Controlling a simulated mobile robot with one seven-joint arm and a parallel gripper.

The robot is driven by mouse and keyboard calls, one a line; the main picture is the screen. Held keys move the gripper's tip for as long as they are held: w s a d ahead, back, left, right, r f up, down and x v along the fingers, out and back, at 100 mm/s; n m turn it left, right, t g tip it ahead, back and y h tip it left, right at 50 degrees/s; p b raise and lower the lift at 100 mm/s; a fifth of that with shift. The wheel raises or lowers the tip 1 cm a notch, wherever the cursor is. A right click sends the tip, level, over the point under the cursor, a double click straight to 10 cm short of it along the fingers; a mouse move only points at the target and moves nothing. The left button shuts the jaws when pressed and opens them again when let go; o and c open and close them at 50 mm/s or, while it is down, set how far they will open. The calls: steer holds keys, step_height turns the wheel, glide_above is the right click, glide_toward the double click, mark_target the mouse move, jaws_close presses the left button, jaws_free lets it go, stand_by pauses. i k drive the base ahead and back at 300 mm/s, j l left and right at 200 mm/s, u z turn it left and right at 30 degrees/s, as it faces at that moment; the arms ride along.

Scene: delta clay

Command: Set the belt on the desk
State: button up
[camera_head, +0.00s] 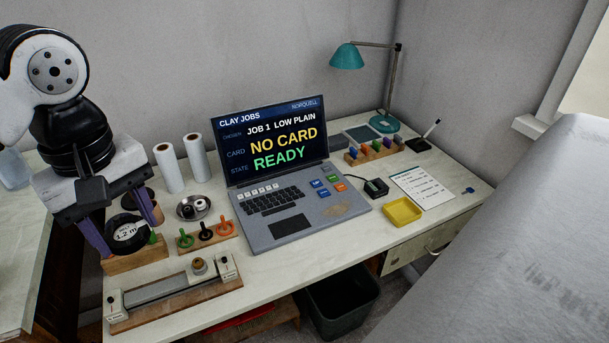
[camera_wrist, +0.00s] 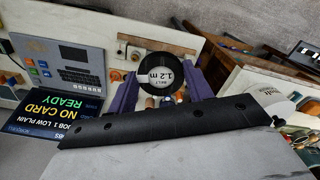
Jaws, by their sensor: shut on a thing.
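The belt (camera_head: 113,223) is a black coil with a white label reading 1.2 m, at the left end of the desk (camera_head: 265,262). My gripper (camera_head: 131,238) has purple fingers, one on each side of the coil, and is shut on it. In the wrist view the belt (camera_wrist: 160,58) sits between the fingers of my gripper (camera_wrist: 161,88). The coil overlaps a wooden block (camera_head: 135,264) in the head view. I cannot tell whether it touches the block or hangs above it.
A laptop-like console (camera_head: 305,213) reads NO CARD, READY. Close by are a rack of knobs (camera_head: 206,239), a small dish (camera_head: 193,208), white rolls (camera_head: 169,170) and a long wooden-based fixture (camera_head: 175,293). A yellow tray (camera_head: 402,212) stands right. A strip along the desk's front middle is clear.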

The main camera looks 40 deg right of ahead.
mark_target(318, 254)
steer(key=k+l, duration=0.1)
steer(key=l, duration=0.55)
steer(key=k+l, duration=0.1)
steer(key=l, duration=1.15)
steer(key=k+l+u, duration=0.05)
